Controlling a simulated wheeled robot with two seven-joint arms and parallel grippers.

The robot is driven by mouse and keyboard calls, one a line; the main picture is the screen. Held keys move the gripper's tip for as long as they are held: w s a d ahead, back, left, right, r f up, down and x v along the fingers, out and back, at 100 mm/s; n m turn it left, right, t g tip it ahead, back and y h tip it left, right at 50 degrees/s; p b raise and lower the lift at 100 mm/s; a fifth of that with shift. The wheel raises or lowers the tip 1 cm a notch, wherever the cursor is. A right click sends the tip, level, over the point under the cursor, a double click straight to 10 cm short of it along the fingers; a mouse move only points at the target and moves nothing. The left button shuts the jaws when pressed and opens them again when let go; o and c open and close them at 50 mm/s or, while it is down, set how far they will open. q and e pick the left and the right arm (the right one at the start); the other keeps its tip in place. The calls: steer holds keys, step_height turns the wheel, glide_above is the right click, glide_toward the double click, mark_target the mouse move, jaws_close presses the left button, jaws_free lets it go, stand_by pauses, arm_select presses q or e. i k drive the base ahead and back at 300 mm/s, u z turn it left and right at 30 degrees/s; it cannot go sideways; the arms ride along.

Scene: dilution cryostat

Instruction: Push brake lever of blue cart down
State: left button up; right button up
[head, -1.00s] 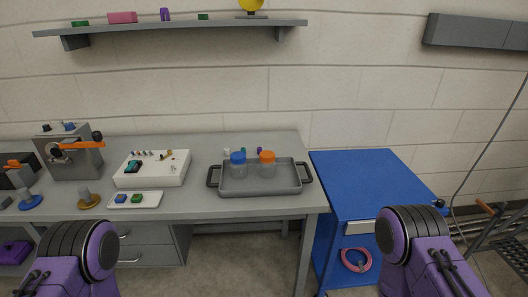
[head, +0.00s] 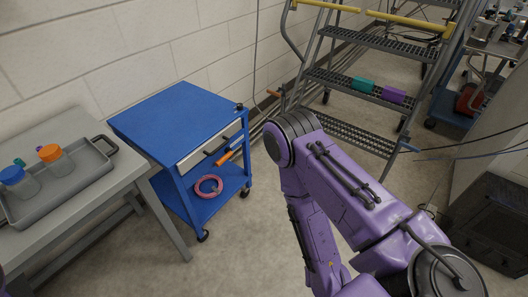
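The blue cart (head: 180,113) stands in the middle left of the head view, right of the grey table. Its front has a pale drawer with dark handles. An orange lever (head: 229,156), apparently the brake lever, sticks out from the front right side below the drawer and looks tilted upward to the right. My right arm reaches across the right half of the view, apart from the lever in the picture. Neither of my grippers shows.
A pink ring (head: 208,186) lies on the cart's lower shelf. The grey table (head: 100,205) holds a tray (head: 91,176) with two capped jars. A step ladder (head: 350,132) with teal and purple blocks stands behind right. Bare floor lies before the cart.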

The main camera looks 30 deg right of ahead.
mark_target(229, 151)
steer(key=u, duration=1)
steer(key=i, duration=0.9)
steer(key=z, duration=2.55)
steer(key=i, duration=0.5)
steer(key=z, duration=0.1)
